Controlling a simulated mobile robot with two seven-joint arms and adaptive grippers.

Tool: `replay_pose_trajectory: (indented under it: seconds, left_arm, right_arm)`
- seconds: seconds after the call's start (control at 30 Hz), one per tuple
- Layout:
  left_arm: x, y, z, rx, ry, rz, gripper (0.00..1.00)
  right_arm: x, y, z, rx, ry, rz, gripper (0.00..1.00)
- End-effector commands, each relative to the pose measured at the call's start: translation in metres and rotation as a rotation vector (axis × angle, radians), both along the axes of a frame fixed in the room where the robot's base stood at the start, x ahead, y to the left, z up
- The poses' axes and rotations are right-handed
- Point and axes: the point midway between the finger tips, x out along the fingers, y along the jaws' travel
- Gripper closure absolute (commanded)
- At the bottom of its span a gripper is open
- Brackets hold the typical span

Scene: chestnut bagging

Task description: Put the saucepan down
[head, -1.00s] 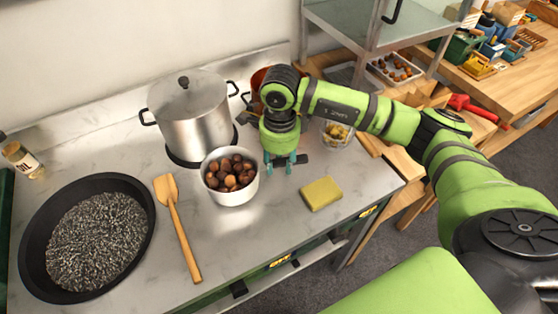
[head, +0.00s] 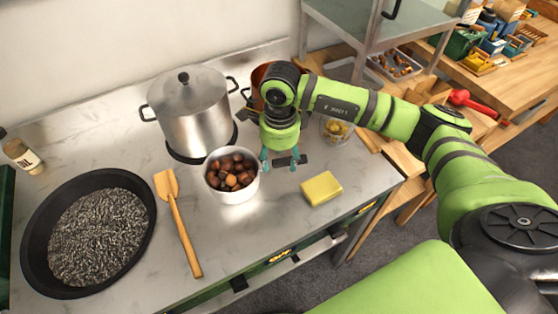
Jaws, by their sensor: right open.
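The saucepan (head: 233,191) is a small pale metal pan full of brown chestnuts. It stands upright on the grey worktop, in front of the big pot. A dark handle piece (head: 290,160) shows to its right, under my right gripper. My right gripper (head: 279,164) is open, fingers pointing down, just right of the saucepan and over that handle. I cannot tell whether the fingers touch it. My left gripper is not in view.
A lidded steel pot (head: 192,115) stands behind the saucepan. A wooden spatula (head: 178,222) and a wide black pan (head: 88,234) lie to the left. A yellow sponge (head: 322,188) lies to the right. A copper-coloured pan (head: 262,78) and a glass bowl (head: 336,131) stand behind my gripper.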

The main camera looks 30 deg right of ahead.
Motion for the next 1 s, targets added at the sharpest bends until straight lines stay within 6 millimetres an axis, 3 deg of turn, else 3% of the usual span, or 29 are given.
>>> replay_pose_trajectory:
  seconds: [0.3,0.5,0.7,1.0]
  left_arm:
    - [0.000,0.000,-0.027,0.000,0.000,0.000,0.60]
    - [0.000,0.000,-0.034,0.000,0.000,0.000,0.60]
    - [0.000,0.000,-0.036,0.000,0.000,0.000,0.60]
    - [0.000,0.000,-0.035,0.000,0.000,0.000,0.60]
  right_arm:
    - [0.001,-0.001,0.064,0.001,-0.008,0.000,0.41]
    - [0.000,-0.001,0.095,0.001,-0.004,0.000,0.41]
    - [-0.001,-0.001,0.106,0.000,0.000,0.001,0.41]
    - [-0.001,-0.001,0.106,0.000,0.000,0.000,0.41]
